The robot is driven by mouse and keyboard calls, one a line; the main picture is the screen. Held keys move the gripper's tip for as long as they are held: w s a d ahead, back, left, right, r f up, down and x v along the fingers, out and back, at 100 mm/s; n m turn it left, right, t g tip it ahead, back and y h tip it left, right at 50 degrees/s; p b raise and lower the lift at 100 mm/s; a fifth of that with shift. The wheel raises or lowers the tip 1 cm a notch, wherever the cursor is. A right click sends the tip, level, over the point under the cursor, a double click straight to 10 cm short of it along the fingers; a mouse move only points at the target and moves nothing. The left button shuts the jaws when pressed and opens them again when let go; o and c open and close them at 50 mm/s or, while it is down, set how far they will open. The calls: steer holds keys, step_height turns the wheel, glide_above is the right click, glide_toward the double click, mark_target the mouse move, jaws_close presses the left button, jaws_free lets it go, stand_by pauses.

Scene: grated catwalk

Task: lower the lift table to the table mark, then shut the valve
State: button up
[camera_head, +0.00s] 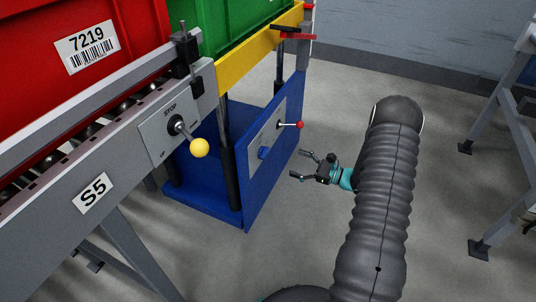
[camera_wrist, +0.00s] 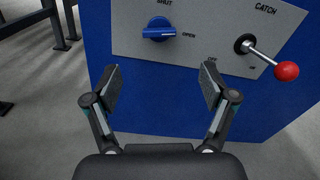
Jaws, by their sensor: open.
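The lift table has a yellow top edge (camera_head: 262,48) raised on dark posts above a blue base (camera_head: 252,205); a green crate (camera_head: 222,28) stands on it. Red marks (camera_head: 298,37) show by its far corner post; I cannot tell which is the table mark. The base's grey panel carries a blue valve knob (camera_head: 264,153), also in the wrist view (camera_wrist: 160,29), its pointer towards OPEN. Beside it a CATCH lever with a red ball (camera_wrist: 287,71) leans right, near ON. My gripper (camera_head: 298,165) is open and empty in front of the panel, apart from it; its fingers (camera_wrist: 159,85) point at the panel below the knob.
A roller conveyor labelled S5 (camera_head: 70,220) holds a red crate 7219 (camera_head: 120,30) at left. Its STOP lever has a yellow ball (camera_head: 199,147). A grey stand (camera_head: 495,115) is at right. Floor between the lift table and stand is clear apart from my arm.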

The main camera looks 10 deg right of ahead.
mark_target(264, 152)
steer(key=x, duration=1.2)
steer(key=shift+s, duration=0.1)
steer(key=c, duration=1.2)
